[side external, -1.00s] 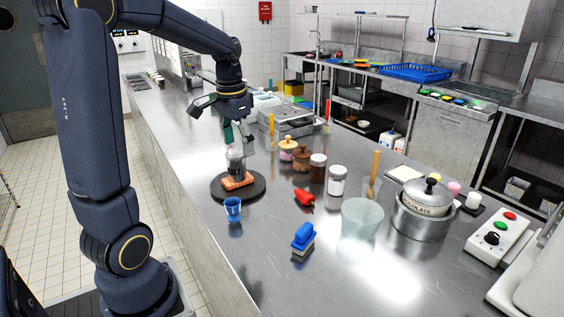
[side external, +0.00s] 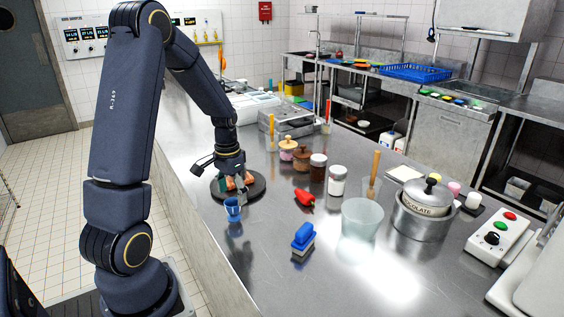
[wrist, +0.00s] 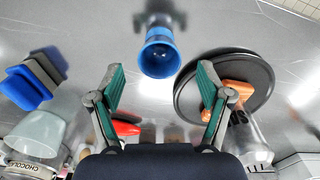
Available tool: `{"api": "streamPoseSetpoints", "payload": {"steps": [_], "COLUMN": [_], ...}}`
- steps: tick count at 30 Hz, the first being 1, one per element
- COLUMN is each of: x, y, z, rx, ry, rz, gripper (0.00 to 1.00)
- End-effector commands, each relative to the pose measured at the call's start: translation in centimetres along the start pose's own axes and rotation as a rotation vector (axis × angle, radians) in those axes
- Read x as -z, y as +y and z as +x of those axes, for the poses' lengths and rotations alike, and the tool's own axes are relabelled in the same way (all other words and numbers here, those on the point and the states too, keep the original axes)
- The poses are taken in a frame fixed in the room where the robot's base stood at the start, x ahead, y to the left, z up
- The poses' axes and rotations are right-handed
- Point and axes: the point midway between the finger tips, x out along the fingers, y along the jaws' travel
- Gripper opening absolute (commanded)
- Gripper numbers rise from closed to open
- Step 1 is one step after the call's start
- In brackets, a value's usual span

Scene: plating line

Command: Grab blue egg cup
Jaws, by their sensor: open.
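The blue egg cup (side external: 232,209) stands upright on the steel counter, in front of the round black board. In the wrist view the egg cup (wrist: 159,54) is at the top centre, its open rim facing the camera. My gripper (side external: 238,190) is low over the near side of the board, just behind and above the cup in the side view. In the wrist view my gripper (wrist: 160,80) has its two green-padded fingers spread wide and nothing between them. The cup lies just beyond the fingertips, centred on the gap. I cannot see any contact.
The black board (wrist: 264,86) with an orange block (wrist: 238,92) lies close to the right finger in the wrist view. Counter around the cup's front is bare.

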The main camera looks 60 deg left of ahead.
Motion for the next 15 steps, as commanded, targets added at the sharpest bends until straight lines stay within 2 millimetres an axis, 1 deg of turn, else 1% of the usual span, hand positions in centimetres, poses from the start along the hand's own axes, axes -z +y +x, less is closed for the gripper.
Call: {"api": "streamPoseSetpoints", "payload": {"steps": [1, 3, 6, 9, 15], "x": [-0.3, -0.4, -0.3, -0.3, -0.2], "y": [0.1, 0.1, 0.1, 0.1, 0.1], "z": [1.0, 2.1, 3.4, 4.0, 4.0], "rx": [-0.003, -0.003, -0.002, -0.001, 0.0], "ry": [-0.007, -0.006, -0.005, -0.002, -0.001], "rz": [-0.001, -0.001, -0.001, -0.001, -0.001], "gripper": [0.78, 0.78, 0.78, 0.78, 0.78]}}
